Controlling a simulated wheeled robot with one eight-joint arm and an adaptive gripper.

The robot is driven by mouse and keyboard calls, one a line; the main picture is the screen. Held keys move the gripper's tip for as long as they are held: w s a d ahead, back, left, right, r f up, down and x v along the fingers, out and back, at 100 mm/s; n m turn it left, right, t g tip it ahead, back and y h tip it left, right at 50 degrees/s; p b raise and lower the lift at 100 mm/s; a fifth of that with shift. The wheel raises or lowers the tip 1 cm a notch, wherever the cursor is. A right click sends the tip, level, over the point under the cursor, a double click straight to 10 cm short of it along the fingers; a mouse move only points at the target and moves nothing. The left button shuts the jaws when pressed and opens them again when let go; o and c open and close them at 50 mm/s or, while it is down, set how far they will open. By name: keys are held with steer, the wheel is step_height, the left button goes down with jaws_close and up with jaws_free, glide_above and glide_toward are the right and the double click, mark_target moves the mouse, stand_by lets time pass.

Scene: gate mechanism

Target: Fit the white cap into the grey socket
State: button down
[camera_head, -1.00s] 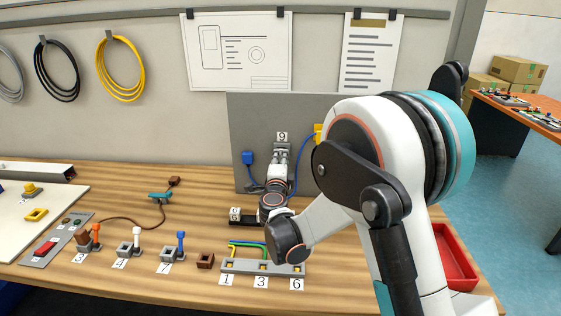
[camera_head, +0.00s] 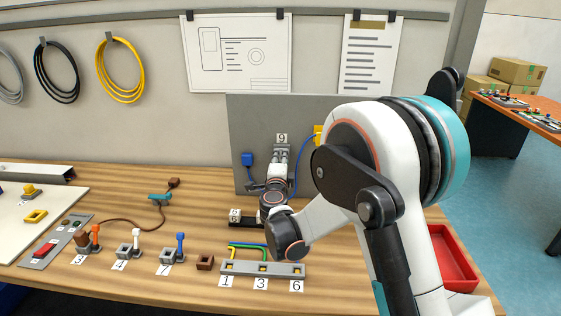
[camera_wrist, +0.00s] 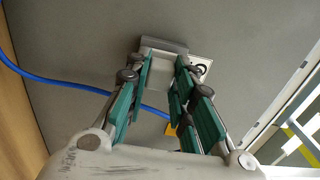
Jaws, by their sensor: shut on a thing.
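The grey socket (camera_head: 282,146) is on the upright grey panel below the label 9. It shows in the wrist view as a grey block (camera_wrist: 163,44) at the fingertips. My gripper (camera_wrist: 165,62) is at the panel, with its fingers pointing at the socket. It is shut on the white cap (camera_wrist: 160,74), a pale piece between the fingertips, right at the socket. The fingers hide most of the cap, and I cannot tell how deep it sits. In the head view my gripper (camera_head: 281,157) is small and partly hidden by my wrist.
A blue cable (camera_head: 295,182) runs down the grey panel (camera_head: 240,115) to the right of my gripper, from a yellow block (camera_head: 318,134). A blue plug (camera_head: 247,159) is at left. Small sockets, switches and a three-slot strip (camera_head: 247,268) stand in front. A red tray (camera_head: 452,262) is at right.

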steer(key=shift+w, duration=0.25)
stand_by(0.6)
steer(key=c, duration=1.3)
jaws_free()
